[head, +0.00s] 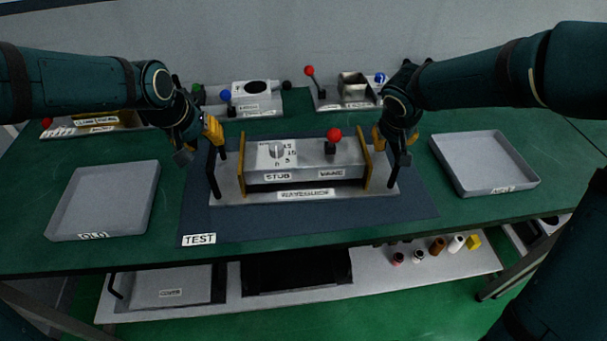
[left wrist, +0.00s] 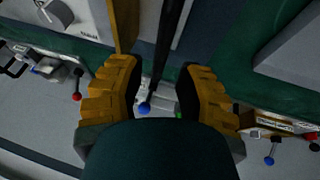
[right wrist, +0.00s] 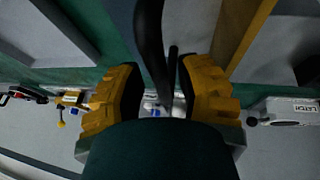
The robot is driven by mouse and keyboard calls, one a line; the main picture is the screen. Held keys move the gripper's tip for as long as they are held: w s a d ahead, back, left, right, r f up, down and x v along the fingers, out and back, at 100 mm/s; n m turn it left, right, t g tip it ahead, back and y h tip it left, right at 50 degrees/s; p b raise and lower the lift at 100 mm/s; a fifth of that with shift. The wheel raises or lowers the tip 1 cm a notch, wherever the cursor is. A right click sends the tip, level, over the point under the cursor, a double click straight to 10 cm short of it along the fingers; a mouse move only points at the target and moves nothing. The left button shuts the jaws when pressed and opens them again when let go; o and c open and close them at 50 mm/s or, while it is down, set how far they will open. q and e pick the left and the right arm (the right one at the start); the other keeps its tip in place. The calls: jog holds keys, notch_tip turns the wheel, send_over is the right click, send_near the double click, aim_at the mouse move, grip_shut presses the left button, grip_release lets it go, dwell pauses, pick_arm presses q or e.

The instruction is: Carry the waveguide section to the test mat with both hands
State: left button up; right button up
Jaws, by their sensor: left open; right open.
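The waveguide section (head: 310,152), a silver box with gold end flanges, a dial and a red-knobbed lever, rests on its grey base plate on the dark blue test mat (head: 290,226). A black upright handle stands at its left end (head: 212,178) and another at its right end (head: 393,176). My left gripper (head: 200,144) is open at the left handle, which runs between its fingers in the left wrist view (left wrist: 166,45). My right gripper (head: 392,146) is open at the right handle, which shows between its fingers in the right wrist view (right wrist: 150,45). Whether fingers touch the handles is unclear.
A grey tray labelled OLD (head: 105,200) sits left of the mat, and another grey tray (head: 485,163) sits at the right. Several units with coloured knobs line the back, including a white one (head: 256,92). A lower shelf (head: 225,300) holds a cover and small parts.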

pick_arm(q)
jog(key=v, duration=0.7)
jog(key=shift+r, duration=0.35)
pick_arm(e)
jog(key=v, duration=1.2)
pick_arm(q)
jog(key=shift+s+a, duration=0.1)
jog(key=shift+s, duration=0.05)
